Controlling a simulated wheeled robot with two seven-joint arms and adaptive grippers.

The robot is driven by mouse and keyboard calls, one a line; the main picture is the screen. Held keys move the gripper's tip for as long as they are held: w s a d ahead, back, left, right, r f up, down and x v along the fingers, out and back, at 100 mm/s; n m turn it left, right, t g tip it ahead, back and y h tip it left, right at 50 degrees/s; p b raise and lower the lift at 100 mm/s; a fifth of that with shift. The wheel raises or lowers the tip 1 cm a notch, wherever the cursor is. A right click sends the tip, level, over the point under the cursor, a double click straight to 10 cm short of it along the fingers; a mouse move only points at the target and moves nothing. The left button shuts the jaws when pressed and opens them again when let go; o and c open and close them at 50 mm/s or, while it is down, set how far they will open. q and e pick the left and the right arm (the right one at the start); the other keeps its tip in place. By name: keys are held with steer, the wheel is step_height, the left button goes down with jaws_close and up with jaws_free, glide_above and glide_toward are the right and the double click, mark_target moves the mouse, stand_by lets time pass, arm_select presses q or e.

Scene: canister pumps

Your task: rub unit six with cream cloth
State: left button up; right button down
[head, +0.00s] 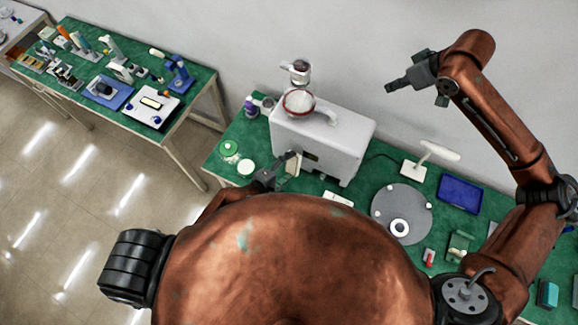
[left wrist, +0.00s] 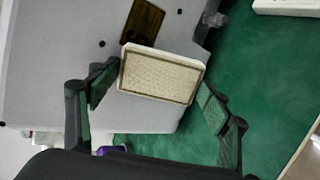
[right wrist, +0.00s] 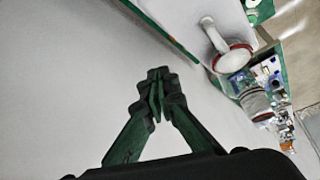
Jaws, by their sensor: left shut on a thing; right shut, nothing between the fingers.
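The cream cloth (left wrist: 160,74), a flat rectangular pad with a darker border, sits between the fingers of my left gripper (left wrist: 158,92). In the head view the cloth (head: 294,165) is at the front face of a light grey machine (head: 345,130); I cannot tell whether they touch. My left gripper (head: 280,165) is shut on the cloth. The machine face also shows in the left wrist view (left wrist: 60,60), with a dark brown panel (left wrist: 142,20). No number six is readable. My right gripper (head: 398,85) is shut and empty, raised near the wall; its fingertips meet in the right wrist view (right wrist: 157,85).
A red-rimmed bowl (head: 299,103) tops the machine. On the green table (head: 385,170) are a grey disc (head: 388,222), a blue tray (head: 460,193), a white stand (head: 414,168) and green-lidded containers (head: 229,148). Another cluttered bench (head: 195,95) stands at the left.

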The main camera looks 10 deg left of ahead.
mark_target(306, 155)
arm_select(q)
steer(key=shift+s+d+f+t, duration=0.15)
steer(key=shift+s+f+t, duration=0.2)
steer(key=shift+t, duration=0.55)
steer(key=shift+s+d+f+n+t, duration=0.1)
steer(key=shift+s+d+n+t, duration=0.3)
steer(key=shift+n+t, duration=0.3)
steer(key=s+d+r+n+t+y, duration=0.2)
steer(key=s+t, duration=0.1)
steer(key=s, duration=0.1)
steer(key=shift+a+x, duration=0.1)
steer(key=shift+x, duration=1.35)
steer(key=shift+a+x, duration=0.15)
steer(key=shift+x, duration=1.35)
steer(key=shift+x, duration=1)
